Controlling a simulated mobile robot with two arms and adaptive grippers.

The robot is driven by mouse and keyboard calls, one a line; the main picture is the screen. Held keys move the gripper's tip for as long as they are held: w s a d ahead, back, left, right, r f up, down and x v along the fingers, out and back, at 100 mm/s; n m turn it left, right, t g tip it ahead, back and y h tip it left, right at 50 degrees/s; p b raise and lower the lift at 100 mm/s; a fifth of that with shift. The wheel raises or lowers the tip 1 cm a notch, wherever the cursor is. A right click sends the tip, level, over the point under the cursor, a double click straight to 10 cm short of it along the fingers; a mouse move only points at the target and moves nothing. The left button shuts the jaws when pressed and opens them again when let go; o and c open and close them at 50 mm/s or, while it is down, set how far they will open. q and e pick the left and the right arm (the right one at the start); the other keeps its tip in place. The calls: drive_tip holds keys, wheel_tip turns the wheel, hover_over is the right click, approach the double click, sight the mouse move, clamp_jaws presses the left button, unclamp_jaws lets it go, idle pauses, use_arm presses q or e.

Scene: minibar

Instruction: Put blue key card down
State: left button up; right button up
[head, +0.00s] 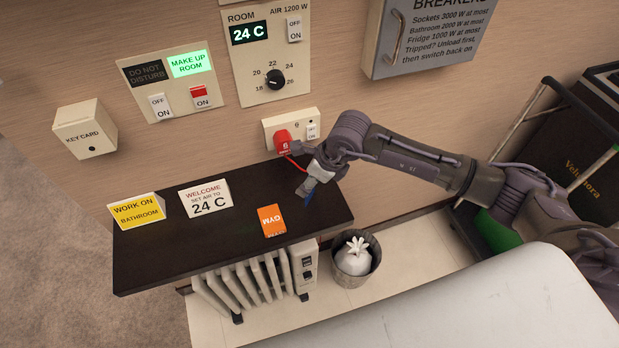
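The blue key card (308,192) is in the head view at the right end of the dark shelf, mostly hidden by my gripper. My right gripper (311,183) reaches in from the right, points down and is shut on the card. The card is tilted, with its lower end close to the shelf top; I cannot tell whether it touches. The dark shelf (235,228) has bare room around its middle. My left gripper is not in view.
A red plug (283,143) with a red cord sits close behind my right gripper. A key card box (85,128) hangs at the left.

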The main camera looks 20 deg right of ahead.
drive_tip(key=shift+f+b, duration=0.35)
drive_tip(key=shift+f, duration=0.1)
drive_tip(key=o, duration=0.9)
drive_tip(key=shift+r, duration=0.1)
drive_tip(key=shift+c, duration=0.2)
drive_tip(key=shift+r+p, duration=0.65)
drive_tip(key=shift+p, duration=0.1)
drive_tip(key=shift+d+r+b, duration=0.2)
drive_tip(key=shift+r+b, duration=0.1)
drive_tip(key=shift+r, duration=0.05)
drive_tip(key=b+v, duration=0.3)
drive_tip(key=v, duration=0.8)
drive_tip(key=shift+s, duration=0.15)
